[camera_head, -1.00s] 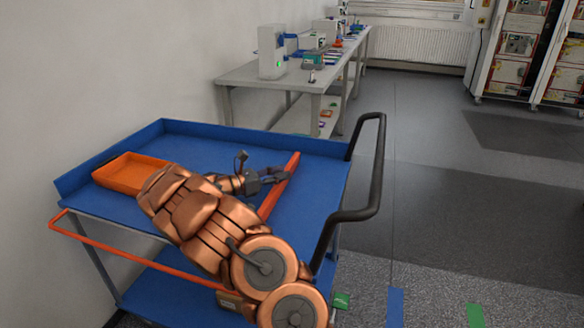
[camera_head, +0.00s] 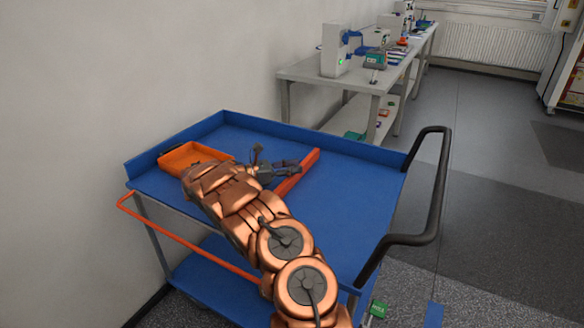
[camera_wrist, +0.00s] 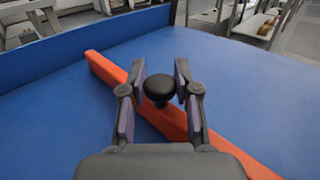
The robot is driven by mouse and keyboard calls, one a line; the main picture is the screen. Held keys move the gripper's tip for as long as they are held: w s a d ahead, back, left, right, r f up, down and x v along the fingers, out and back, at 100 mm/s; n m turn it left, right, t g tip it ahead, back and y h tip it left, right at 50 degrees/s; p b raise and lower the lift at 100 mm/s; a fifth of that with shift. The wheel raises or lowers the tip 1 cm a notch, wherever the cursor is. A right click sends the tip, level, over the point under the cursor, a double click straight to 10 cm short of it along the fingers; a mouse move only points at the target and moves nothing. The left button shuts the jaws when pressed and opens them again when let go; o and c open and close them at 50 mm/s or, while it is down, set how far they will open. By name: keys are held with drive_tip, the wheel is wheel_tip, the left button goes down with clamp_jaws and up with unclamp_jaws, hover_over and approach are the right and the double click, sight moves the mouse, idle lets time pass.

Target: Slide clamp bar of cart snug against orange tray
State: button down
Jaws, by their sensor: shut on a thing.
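The orange tray (camera_head: 195,155) lies at the left end of the blue cart top (camera_head: 345,215). The red-orange clamp bar (camera_head: 310,160) lies across the cart top, to the right of the tray. Blue surface shows between the tray and the bar at the far side; my arm hides the nearer part. My gripper (camera_head: 291,168) is at the bar. In the wrist view my gripper (camera_wrist: 160,82) is shut on the black knob (camera_wrist: 159,87) that stands on the clamp bar (camera_wrist: 110,72). The tray is out of the wrist view.
The cart has raised blue edges and a black push handle (camera_head: 432,190) on the right. An orange-red rail (camera_head: 190,242) runs along its near left side. A grey bench (camera_head: 345,72) with devices stands behind. The cart top right of the bar is clear.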

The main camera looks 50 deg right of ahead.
drive_tip(key=shift+w, duration=0.1)
idle(0.3)
drive_tip(key=c, duration=0.8)
unclamp_jaws()
drive_tip(key=shift+c, duration=0.2)
drive_tip(key=shift+w+a, duration=0.1)
drive_tip(key=shift+a, duration=0.05)
drive_tip(key=v, duration=1.1)
drive_tip(key=shift+w+a, duration=0.2)
drive_tip(key=shift+a, duration=0.1)
